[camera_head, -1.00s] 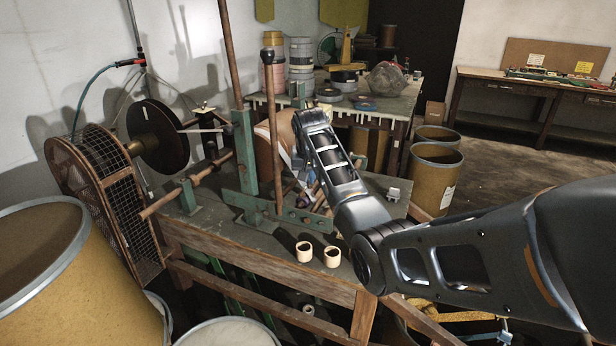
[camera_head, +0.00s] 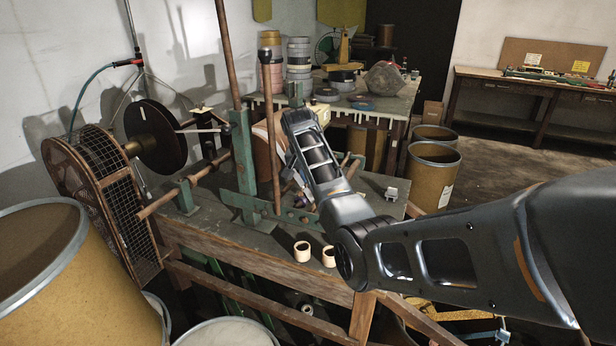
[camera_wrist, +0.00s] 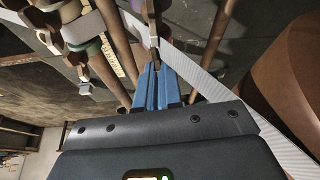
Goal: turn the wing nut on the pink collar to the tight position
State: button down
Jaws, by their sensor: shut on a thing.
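My gripper (camera_wrist: 155,68) shows in the wrist view as two blue fingers, closed around the end of a small brown part that looks like a wing nut (camera_wrist: 153,40).
A pale tape strip (camera_wrist: 205,80) runs diagonally right beside my fingers, towards a large brown roll (camera_wrist: 292,75). The bench (camera_head: 250,245) carries green uprights (camera_head: 243,150) and two small cream cups (camera_head: 302,251). Drums stand at the left and behind.

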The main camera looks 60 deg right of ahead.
jog(key=shift+s+f, duration=0.1)
jog(key=shift+f, duration=0.1)
jog(key=c, duration=1.6)
grip_release()
jog(key=shift+o, duration=0.2)
jog(key=shift+r, duration=0.1)
jog(key=shift+b+v, duration=0.6)
jog(key=shift+v, duration=3.3)
jog(key=shift+o, duration=0.4)
